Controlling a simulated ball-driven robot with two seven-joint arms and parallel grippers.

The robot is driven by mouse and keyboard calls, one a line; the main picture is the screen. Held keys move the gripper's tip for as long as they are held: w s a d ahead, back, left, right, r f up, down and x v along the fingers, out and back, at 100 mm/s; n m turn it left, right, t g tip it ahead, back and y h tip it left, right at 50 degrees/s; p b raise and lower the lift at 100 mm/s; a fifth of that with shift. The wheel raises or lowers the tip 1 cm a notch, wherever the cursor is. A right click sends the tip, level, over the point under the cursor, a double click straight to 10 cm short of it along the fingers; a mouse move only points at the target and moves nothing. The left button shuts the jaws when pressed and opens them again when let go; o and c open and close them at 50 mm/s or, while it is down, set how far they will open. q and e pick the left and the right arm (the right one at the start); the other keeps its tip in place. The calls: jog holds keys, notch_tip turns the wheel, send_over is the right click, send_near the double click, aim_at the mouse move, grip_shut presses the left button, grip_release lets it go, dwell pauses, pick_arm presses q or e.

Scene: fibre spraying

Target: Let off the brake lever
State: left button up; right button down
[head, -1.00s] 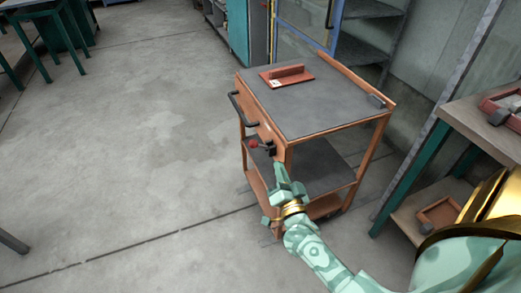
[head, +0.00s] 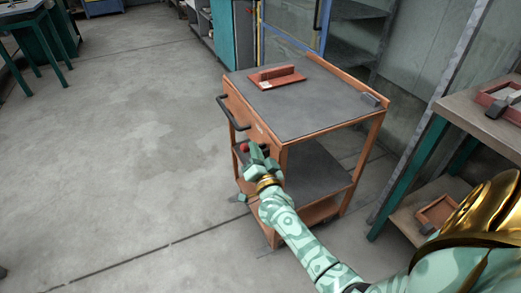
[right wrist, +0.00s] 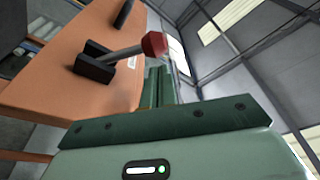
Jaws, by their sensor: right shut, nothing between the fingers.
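The brake lever (right wrist: 127,53) is a grey rod with a red knob, in a black bracket (right wrist: 95,63) on the orange end panel of the cart. In the head view its red knob (head: 244,147) shows just left of my right gripper (head: 254,153), which hides part of the bracket. In the right wrist view my fingers (right wrist: 166,85) are shut and empty, with their tips close to the knob. I cannot tell whether they touch it. The cart (head: 325,102) has a grey top and a lower shelf. My left gripper is out of view.
The cart's black push handle (head: 232,113) is above and left of the lever. An orange-red block on a plate (head: 277,77) lies on the cart top. A workbench (head: 468,112) stands to the right. The floor (head: 110,150) to the left is clear.

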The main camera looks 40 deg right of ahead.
jog(key=shift+w+a+f+n, duration=0.15)
jog(key=shift+a+f+n, duration=0.15)
jog(key=shift+n, duration=0.2)
dwell(0.4)
jog(key=shift+a+f, duration=0.1)
jog(key=shift+w+a+f+n+t+y, duration=0.1)
jog(key=shift+a+f+n+t+y, duration=0.15)
jog(key=shift+n, duration=0.5)
jog(key=shift+w+a+f+n+t+y, duration=0.1)
jog(key=shift+a+f+n+y, duration=0.2)
jog(key=shift+n, duration=0.45)
notch_tip(320, 180, down, 7)
jog(key=n+y+b, duration=0.3)
jog(key=n+y, duration=0.1)
jog(key=n, duration=1)
jog(key=shift+a, duration=0.2)
jog(key=shift+f+t, duration=0.1)
jog(key=shift+t, duration=0.15)
